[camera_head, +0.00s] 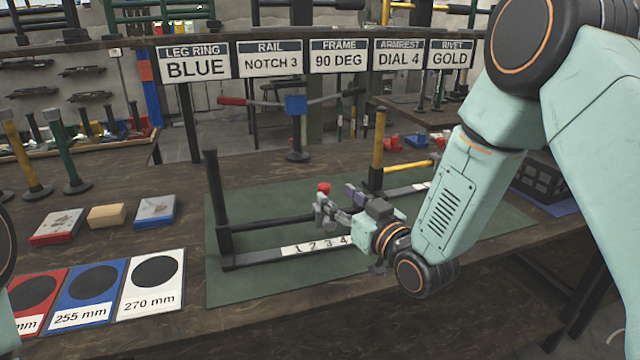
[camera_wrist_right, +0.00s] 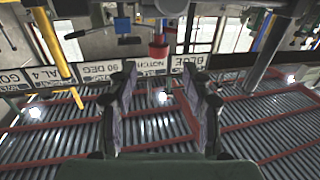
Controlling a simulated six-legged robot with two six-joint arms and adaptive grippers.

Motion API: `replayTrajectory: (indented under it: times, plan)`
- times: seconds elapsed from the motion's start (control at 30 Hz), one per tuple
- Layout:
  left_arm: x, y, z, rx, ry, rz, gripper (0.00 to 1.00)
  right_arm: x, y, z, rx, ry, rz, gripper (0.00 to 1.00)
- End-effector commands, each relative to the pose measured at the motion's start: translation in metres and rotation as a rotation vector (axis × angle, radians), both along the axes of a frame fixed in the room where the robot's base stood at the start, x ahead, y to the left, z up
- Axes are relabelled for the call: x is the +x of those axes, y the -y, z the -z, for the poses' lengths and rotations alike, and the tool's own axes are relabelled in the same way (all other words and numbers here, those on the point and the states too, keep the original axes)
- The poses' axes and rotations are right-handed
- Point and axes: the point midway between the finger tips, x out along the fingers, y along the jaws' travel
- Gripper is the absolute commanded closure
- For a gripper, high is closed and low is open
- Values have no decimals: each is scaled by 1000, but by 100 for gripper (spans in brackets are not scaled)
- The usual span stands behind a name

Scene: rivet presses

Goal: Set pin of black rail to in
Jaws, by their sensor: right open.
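The black rail (camera_head: 265,222) runs across the green mat, from a black upright post (camera_head: 214,195) on the left toward my right gripper. A red knob (camera_head: 323,187), which looks like the pin, shows just behind the gripper's fingers in the head view. In the right wrist view a red and black knob (camera_wrist_right: 158,52) stands beyond the fingertips, roughly between them. My right gripper (camera_head: 338,203) is open, with empty space between its fingers in the wrist view (camera_wrist_right: 162,88). I cannot tell whether it touches the knob. My left gripper is out of view.
A strip numbered from 1 (camera_head: 318,246) lies in front of the rail. A yellow and black post (camera_head: 378,150) stands behind the gripper. Colored blocks (camera_head: 107,215) and diameter cards (camera_head: 152,284) lie to the left. Signs (camera_head: 270,59) hang behind.

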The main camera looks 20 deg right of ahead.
Motion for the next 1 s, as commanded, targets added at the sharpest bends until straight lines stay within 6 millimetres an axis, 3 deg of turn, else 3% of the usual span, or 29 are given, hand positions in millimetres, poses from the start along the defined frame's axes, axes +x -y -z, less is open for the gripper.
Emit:
replayTrajectory:
  times: [0.43,0.83,1.0]
  plan:
    - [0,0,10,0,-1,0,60,57,-16,1,-1,0,-1,50]
    - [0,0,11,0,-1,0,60,66,-18,1,0,-2,0,51]
    - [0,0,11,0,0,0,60,65,-18,1,1,-1,0,65]
